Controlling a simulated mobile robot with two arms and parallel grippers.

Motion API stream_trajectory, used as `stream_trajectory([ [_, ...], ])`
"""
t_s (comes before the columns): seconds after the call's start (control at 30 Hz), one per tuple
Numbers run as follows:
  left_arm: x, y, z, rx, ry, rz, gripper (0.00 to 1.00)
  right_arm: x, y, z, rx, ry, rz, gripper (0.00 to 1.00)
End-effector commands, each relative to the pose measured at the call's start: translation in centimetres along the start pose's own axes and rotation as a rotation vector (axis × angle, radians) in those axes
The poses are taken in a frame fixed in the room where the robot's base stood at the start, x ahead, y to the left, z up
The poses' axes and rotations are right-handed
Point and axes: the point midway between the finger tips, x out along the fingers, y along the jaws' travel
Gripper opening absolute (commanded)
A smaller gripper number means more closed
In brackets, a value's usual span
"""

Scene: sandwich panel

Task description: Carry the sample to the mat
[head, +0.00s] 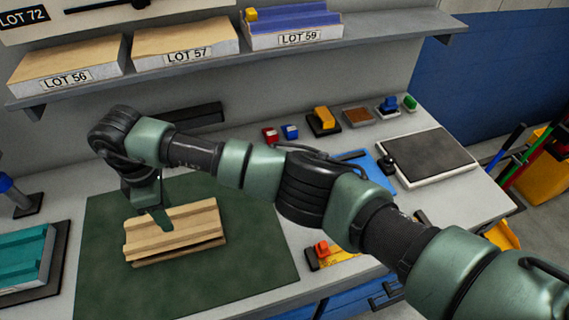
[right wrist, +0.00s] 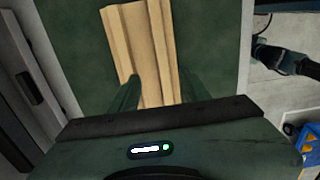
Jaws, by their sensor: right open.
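The sample (head: 190,229), a pale wooden panel with raised ridges, lies on the dark green mat (head: 250,262) in the head view. In the right wrist view the sample (right wrist: 140,35) runs lengthwise away from my gripper, with the mat (right wrist: 210,40) around it. My right gripper (head: 163,217) is at the sample, pointing down. Its fingers (right wrist: 157,90) stand apart on either side of the sample in the wrist view. I cannot tell if they touch it. My left gripper is not in view.
A shelf (head: 440,30) above holds lot-marked panels. A teal panel (head: 22,258) on a dark base is at left. Small coloured blocks (head: 290,132), a yellow-topped tool (head: 323,119) and a grey-topped plate (head: 428,157) stand at the back and right. My right arm crosses the bench.

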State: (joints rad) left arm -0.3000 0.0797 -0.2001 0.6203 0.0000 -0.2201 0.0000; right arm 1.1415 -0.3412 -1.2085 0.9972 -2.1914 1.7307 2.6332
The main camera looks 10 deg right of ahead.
Motion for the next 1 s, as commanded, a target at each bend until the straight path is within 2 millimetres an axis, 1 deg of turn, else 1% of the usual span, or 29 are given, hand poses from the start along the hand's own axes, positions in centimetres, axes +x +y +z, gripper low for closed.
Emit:
stream_trajectory([
  [0.03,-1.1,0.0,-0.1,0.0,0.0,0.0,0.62,-0.2,0.1,1.5,0.006,-0.005,-0.003,0.47],
  [0.33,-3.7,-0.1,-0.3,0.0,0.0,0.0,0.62,0.1,0.4,7.7,0.009,-0.007,-0.003,0.47],
  [0.63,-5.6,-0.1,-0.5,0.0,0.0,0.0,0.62,0.3,0.7,13.7,0.01,-0.009,-0.003,0.47],
  [1.0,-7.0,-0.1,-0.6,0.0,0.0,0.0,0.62,0.4,1.1,21.2,0.011,-0.01,-0.003,0.47],
])
